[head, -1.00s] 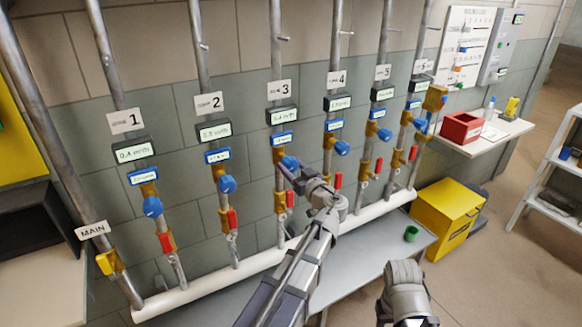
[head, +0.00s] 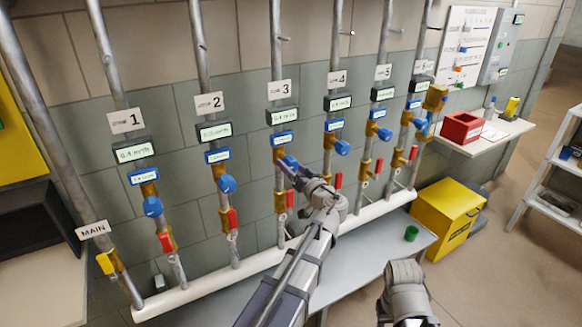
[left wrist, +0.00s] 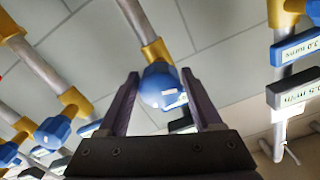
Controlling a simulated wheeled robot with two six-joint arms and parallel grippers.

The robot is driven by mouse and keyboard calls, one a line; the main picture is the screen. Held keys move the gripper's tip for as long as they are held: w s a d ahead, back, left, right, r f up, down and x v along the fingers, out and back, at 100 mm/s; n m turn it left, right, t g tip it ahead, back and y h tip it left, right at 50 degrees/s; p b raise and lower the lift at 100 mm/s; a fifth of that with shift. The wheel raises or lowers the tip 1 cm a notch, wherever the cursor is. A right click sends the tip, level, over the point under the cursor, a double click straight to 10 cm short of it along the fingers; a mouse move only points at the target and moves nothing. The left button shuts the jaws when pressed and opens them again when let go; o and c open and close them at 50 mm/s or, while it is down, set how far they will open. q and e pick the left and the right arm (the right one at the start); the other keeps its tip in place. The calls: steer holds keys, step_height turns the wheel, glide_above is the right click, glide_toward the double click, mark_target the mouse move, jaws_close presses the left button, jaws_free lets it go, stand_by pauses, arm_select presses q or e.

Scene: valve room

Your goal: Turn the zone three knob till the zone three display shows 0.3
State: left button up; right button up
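The zone three display (head: 282,115) is a dark box with a pale screen on the third pipe, under the sign 3. Its digits are too small to read surely. A blue-framed label (head: 283,140) sits below it. The zone three knob is blue, on a brass valve, and mostly hidden by my gripper in the head view. My right gripper's fingers are not visible.
Neighbouring blue knobs stand on zone two (head: 227,184) and zone four (head: 342,147). A red-handled lever (head: 290,199) is just below my left gripper. A white pipe (head: 215,284) runs along the bottom. A green cup (head: 411,233) stands on the grey bench.

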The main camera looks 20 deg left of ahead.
arm_select(q)
steer(key=shift+o, duration=1.4)
steer(key=v, duration=0.7)
steer(key=shift+s+d, duration=0.25)
steer(key=shift+d, duration=0.05)
steer(key=s+d+f+m+g+h, duration=0.35)
steer(key=s+d+f+h, duration=0.2)
steer(key=s+f, duration=0.35)
steer(key=s+d+f+m+g+h, duration=0.2)
steer(key=s+d+f+g+h, duration=0.3)
steer(key=f, duration=0.5)
steer(key=s+d+f+m+g+h, duration=0.25)
steer(key=s+d+m, duration=0.25)
steer(key=s+d, duration=0.4)
step_height(320, 180, up, 15)
steer(key=p, duration=1.5)
steer(key=shift+n, duration=0.35)
